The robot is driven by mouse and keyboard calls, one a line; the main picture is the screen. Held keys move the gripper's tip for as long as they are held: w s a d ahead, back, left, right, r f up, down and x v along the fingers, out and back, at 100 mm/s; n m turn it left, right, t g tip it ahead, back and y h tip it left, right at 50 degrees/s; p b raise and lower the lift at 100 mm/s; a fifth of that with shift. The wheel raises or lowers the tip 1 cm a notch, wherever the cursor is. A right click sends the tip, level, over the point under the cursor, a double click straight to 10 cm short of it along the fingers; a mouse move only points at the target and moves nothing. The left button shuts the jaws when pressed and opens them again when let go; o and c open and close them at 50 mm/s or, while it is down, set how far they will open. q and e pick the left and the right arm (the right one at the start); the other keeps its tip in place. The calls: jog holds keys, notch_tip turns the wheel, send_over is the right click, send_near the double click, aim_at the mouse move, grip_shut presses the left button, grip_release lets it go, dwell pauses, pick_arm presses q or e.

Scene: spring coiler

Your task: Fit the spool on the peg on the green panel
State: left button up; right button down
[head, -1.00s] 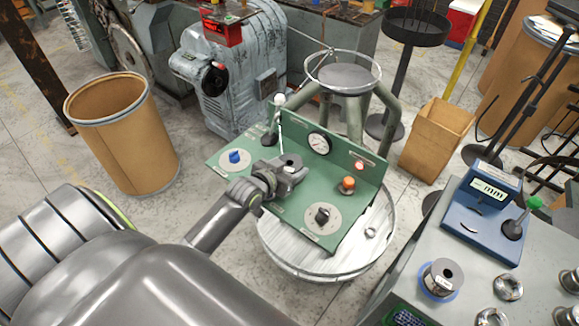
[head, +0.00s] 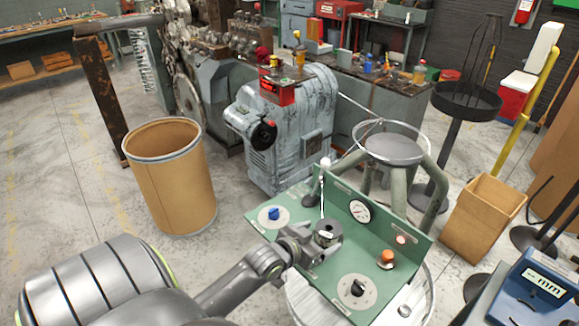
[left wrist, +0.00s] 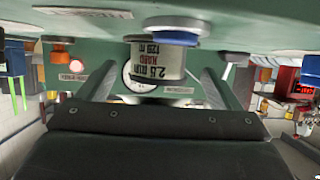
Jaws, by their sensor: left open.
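The spool (head: 328,231) stands upright on the deck of the green panel (head: 325,268), its dark round top showing in the head view. The peg is hidden, so I cannot see how the spool sits on it. My left gripper (head: 312,238) is open at the spool. Its two fingers (left wrist: 155,85) show on either side of the spool with gaps. My right gripper is out of view.
The panel carries a blue knob (head: 273,213), a black knob (head: 357,287), an orange button (head: 387,257) and an upright gauge (head: 360,211). A blue measuring device (head: 540,285) stands at the lower right. A fibre drum (head: 172,180) and a cardboard bin (head: 483,220) stand on the floor.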

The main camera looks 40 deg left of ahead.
pick_arm(q)
jog(key=v, duration=1.3)
jog(key=shift+f, duration=0.1)
jog(key=s+d+f+n+g+y, duration=0.1)
jog(key=s+d+f+g, duration=0.1)
jog(key=s+f+g, duration=0.4)
jog(key=s+d+f+g+y, duration=0.15)
jog(key=s+g, duration=0.25)
jog(key=s, duration=0.4)
notch_tip(320, 180, down, 26)
jog(key=a+g, duration=0.1)
jog(key=a, duration=0.1)
jog(key=s+d+f+g+h, duration=0.1)
jog(key=s+f, duration=1.4)
jog(key=shift+d, duration=0.2)
